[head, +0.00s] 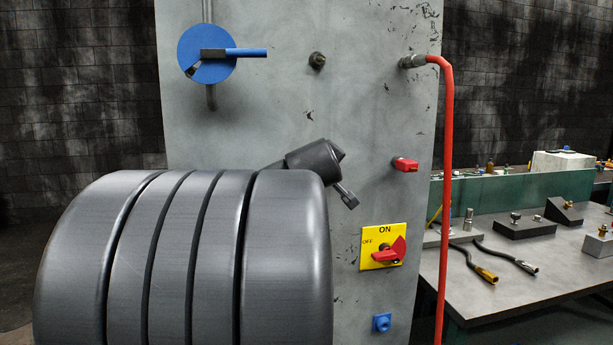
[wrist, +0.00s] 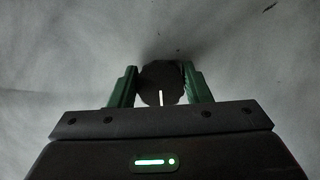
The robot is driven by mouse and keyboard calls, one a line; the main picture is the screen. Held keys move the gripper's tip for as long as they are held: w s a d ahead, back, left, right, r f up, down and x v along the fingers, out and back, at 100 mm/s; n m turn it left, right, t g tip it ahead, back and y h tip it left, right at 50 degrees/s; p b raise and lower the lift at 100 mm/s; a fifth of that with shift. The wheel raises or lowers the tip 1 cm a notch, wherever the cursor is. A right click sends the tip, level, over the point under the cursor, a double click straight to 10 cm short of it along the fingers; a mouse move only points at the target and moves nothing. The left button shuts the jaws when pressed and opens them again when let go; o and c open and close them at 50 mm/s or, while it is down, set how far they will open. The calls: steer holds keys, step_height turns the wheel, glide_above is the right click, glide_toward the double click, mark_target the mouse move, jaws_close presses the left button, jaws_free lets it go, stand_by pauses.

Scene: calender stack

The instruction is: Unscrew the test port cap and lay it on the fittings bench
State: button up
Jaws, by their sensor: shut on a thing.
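The cap (wrist: 160,82), a dark round piece with a white line on it, shows in the wrist view against a grey panel. My gripper (wrist: 159,72) has its two green fingers on either side of the cap and is shut on it. The cap seems to be still at the panel face; its thread is hidden. In the head view my arm hides the fingers and the cap. The fittings bench (head: 545,283) stands at the right, with a bare grey stretch along its front.
The grey panel (head: 270,110) bears a blue disc valve (head: 196,62), a small dark fitting (head: 317,60), a red handle (head: 405,164), a yellow ON/OFF switch (head: 370,261) and a blue fitting (head: 382,322). A red hose (head: 447,160) hangs between panel and bench. Hoses and blocks occupy the bench's back.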

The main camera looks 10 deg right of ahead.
steer(key=shift+b, duration=0.45)
steer(key=shift+f+n+b, duration=0.1)
steer(key=shift+n+b, duration=0.2)
steer(key=shift+b, duration=0.2)
steer(key=shift+n+h+b, duration=0.4)
steer(key=shift+n+b, duration=0.1)
steer(key=shift+b, duration=0.95)
steer(key=shift+t, duration=0.3)
steer(key=shift+n+b, duration=0.4)
steer(key=shift+b, duration=0.35)
steer(key=shift+n+h+b, duration=0.3)
steer(key=shift+n+b, duration=0.2)
steer(key=shift+b, duration=0.55)
steer(key=shift+r+t, duration=0.2)
steer(key=shift+t, duration=0.1)
steer(key=shift+f+n+b, duration=0.15)
steer(key=shift+n+b, duration=0.25)
steer(key=shift+b, duration=0.35)
